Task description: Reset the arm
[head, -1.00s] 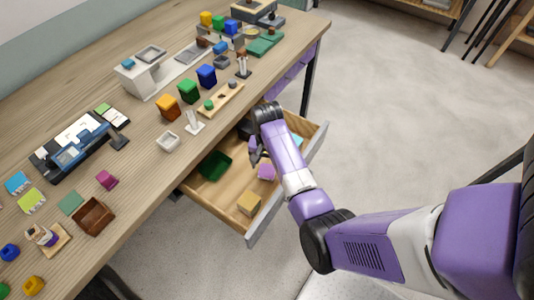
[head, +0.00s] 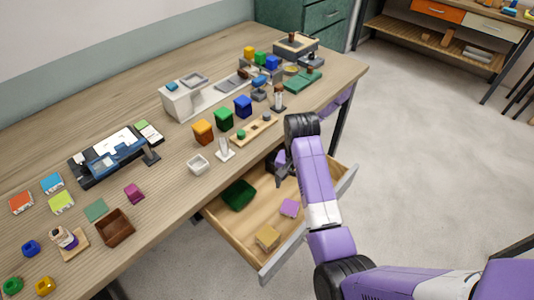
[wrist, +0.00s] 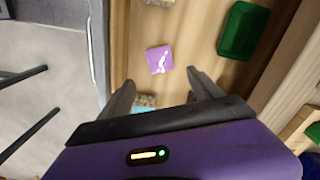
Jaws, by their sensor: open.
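My purple arm reaches from the lower right to the open drawer under the wooden table. My gripper (head: 283,176) hangs over the drawer (head: 222,225). In the wrist view its two grey fingers (wrist: 163,88) are spread apart with nothing between them. A purple block (wrist: 159,60) lies on the drawer floor beyond the fingertips, and it also shows in the head view (head: 289,207). A dark green bin (head: 238,195) lies in the drawer at the left. A yellow-tan block (head: 267,238) lies near the drawer's front. A teal-and-tan item (wrist: 146,101) is partly hidden behind the gripper.
The table (head: 75,125) carries several objects: orange (head: 203,132), green (head: 223,120) and blue (head: 243,106) containers, a wooden rack (head: 254,131), a white machine (head: 188,97) and a brown box (head: 115,228). Open floor lies to the right of the drawer.

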